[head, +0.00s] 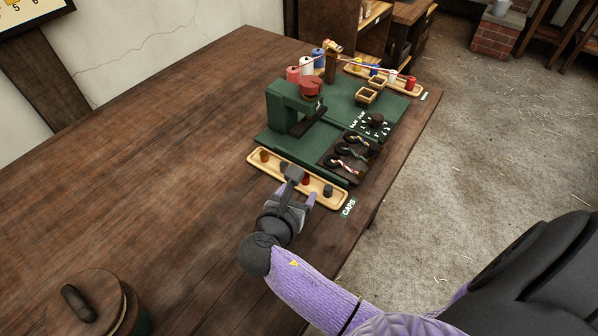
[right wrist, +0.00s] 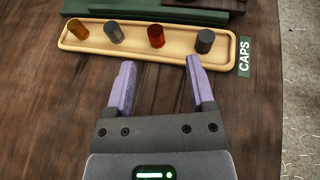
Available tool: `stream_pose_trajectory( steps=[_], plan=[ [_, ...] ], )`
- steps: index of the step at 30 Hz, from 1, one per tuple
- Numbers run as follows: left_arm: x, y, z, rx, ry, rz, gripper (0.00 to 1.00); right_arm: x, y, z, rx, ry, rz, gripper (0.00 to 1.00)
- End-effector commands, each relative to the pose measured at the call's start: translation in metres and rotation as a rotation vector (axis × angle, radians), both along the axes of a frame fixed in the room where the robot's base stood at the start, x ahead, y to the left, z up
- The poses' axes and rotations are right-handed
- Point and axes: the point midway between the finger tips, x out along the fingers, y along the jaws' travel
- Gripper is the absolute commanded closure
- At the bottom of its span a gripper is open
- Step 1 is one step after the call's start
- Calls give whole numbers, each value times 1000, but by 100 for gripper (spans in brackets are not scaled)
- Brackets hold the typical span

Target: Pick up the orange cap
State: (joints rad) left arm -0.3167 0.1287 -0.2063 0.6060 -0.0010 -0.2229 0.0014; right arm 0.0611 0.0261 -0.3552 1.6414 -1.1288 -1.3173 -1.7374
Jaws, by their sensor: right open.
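The orange cap (right wrist: 78,29) stands upright at the left end of a light wooden tray (right wrist: 180,52) marked CAPS. It also shows in the head view (head: 264,156) at the tray's far left end. A grey cap (right wrist: 114,31), a red cap (right wrist: 156,36) and a dark grey cap (right wrist: 204,41) stand in a row to its right. My right gripper (right wrist: 160,72) is open and empty in front of the tray, nearest the red cap and to the right of the orange one. My left gripper is not in view.
Behind the tray are a green board with a green stand (head: 283,108) and a dark holder of rope coils (head: 350,155). Spools (head: 306,67) and another tray (head: 403,84) stand farther back. A round lidded container (head: 95,304) is at bottom left. The table's left side is clear.

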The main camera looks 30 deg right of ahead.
Motion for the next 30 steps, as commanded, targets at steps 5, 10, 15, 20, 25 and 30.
stream_pose_trajectory(
  steps=[5,10,15,20,25,30],
  plan=[
    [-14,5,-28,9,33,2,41,27,-28,-21,0,-1,-1,30],
    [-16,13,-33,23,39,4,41,38,-43,-24,0,0,0,30],
    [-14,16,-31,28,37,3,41,38,-43,-22,2,0,1,30],
    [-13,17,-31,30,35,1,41,38,-43,-22,2,0,1,60],
    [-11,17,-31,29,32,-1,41,38,-42,-22,2,0,1,96],
    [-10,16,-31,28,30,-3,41,38,-42,-22,2,0,1,100]
  ],
)
